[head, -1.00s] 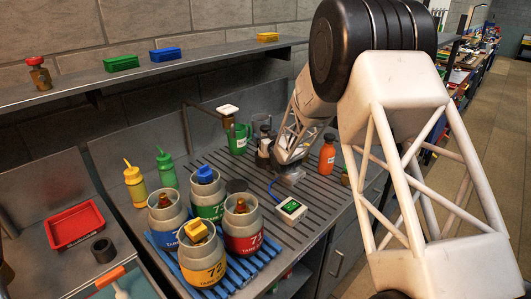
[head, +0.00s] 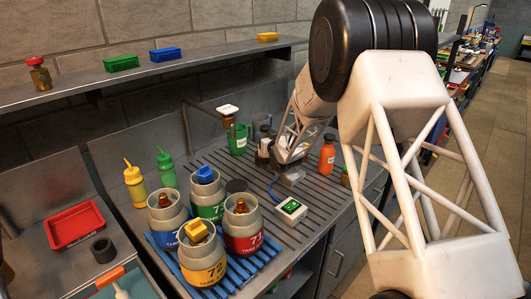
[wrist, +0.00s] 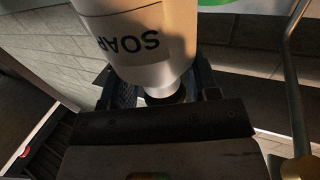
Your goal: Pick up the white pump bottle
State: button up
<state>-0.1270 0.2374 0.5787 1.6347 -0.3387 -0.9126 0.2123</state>
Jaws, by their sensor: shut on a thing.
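A white bottle (wrist: 140,40) with dark "SOAP" lettering fills the upper middle of the wrist view, its lettering upside down there. Its dark collar end lies between the dark fingers of my gripper (wrist: 165,92), which is shut on it. In the head view my gripper (head: 265,148) is at the back of the grooved bench, right of the green jug. The bottle is largely hidden or too small to make out there, so I cannot tell whether its base touches the bench.
A green jug (head: 239,139) and an orange bottle (head: 327,155) stand on either side of my gripper. Several labelled barrels on a blue pallet (head: 252,264) stand front left. A shelf (head: 190,63) runs behind.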

jog(key=shift+f, duration=0.25)
jog(key=shift+c, duration=1.2)
jog(key=shift+r, duration=0.3)
grip_shut()
notch_tip(320, 180, up, 10)
jog(key=shift+f, duration=0.15)
